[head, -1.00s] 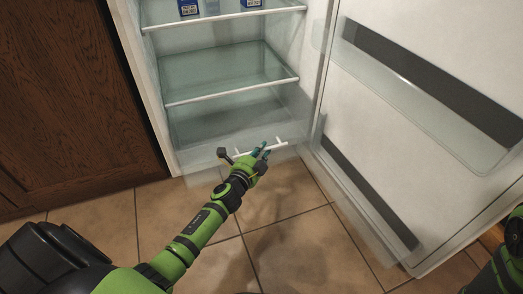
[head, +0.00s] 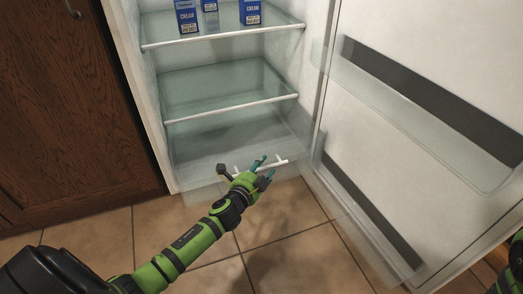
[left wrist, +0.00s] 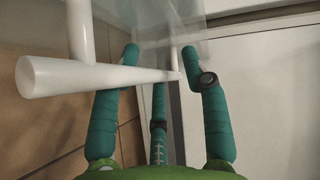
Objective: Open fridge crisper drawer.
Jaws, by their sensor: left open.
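The clear crisper drawer (head: 205,180) is at the bottom of the open fridge. A white bar handle (head: 280,162) runs along its front. My left gripper (head: 263,168) is at this handle, its teal fingers open. In the left wrist view, the white bar (left wrist: 60,76) crosses in front of the left finger, and its far end is near the right finger. The fingers of the gripper (left wrist: 160,70) are apart. I cannot tell whether they touch the bar. My right gripper is not clearly visible; only part of my right arm shows at the right edge.
The open fridge door (head: 430,55) with its clear bins stands on the right. Glass shelves (head: 225,85) are above the drawer, with blue cream cartons (head: 250,12) on the top one. A dark wooden cabinet (head: 70,110) is on the left. Tiled floor (head: 290,240) is clear in front.

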